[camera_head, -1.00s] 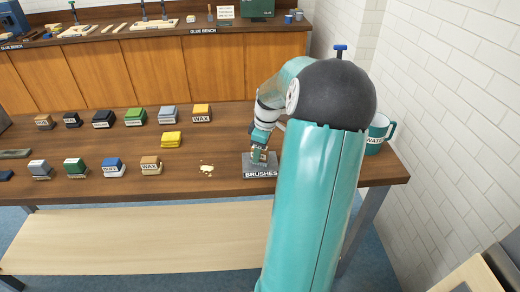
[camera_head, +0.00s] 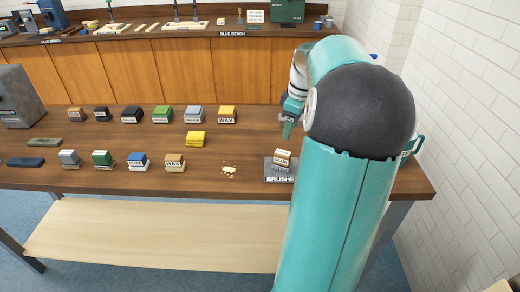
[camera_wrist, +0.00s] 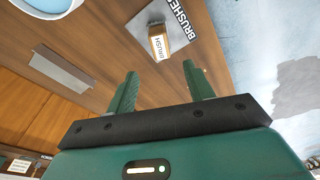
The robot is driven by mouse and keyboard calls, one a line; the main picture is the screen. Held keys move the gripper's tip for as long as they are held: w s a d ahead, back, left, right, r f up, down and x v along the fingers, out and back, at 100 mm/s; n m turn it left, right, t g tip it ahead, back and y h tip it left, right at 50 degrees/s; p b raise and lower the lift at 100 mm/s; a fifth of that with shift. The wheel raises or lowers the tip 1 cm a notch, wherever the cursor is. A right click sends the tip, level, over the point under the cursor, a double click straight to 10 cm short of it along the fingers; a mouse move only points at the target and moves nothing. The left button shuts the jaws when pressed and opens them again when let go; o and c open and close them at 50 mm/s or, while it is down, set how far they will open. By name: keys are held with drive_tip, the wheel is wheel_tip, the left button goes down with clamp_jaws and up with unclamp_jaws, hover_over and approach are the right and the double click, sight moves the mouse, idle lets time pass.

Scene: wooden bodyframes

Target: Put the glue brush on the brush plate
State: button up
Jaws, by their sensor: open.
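The glue brush (camera_head: 283,156), a small block with a wooden-coloured and white top and a label, sits on the grey brush plate (camera_head: 270,170) near the front edge of the bench. In the wrist view the brush (camera_wrist: 159,43) shows its BRUSH label and rests on the plate (camera_wrist: 156,14), which is marked BRUSHES. My gripper (camera_head: 287,134) is above and behind the plate, apart from the brush. In the wrist view my gripper (camera_wrist: 160,72) is open, with nothing between its fingers.
A teal mug (camera_head: 413,147) at the right is mostly hidden by my arm. A white tiled wall bounds the right side.

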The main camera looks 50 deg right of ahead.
drive_tip(key=w+a+r+m+h, duration=0.1)
drive_tip(key=w+a+r, duration=0.1)
drive_tip(key=a, duration=1.1)
drive_tip(key=w+a+r+m+h, duration=0.1)
drive_tip(key=w+a+r, duration=0.15)
drive_tip(key=a, duration=0.95)
drive_tip(key=s+a+f+m+t, duration=0.1)
drive_tip(key=s+a+t, duration=0.1)
drive_tip(key=s+a, duration=0.3)
drive_tip(key=s+a+f+t+y, duration=0.1)
drive_tip(key=s+a, duration=0.4)
drive_tip(key=a, duration=0.7)
drive_tip(key=shift+s+m+t, duration=0.2)
drive_tip(key=shift+m+t, duration=0.2)
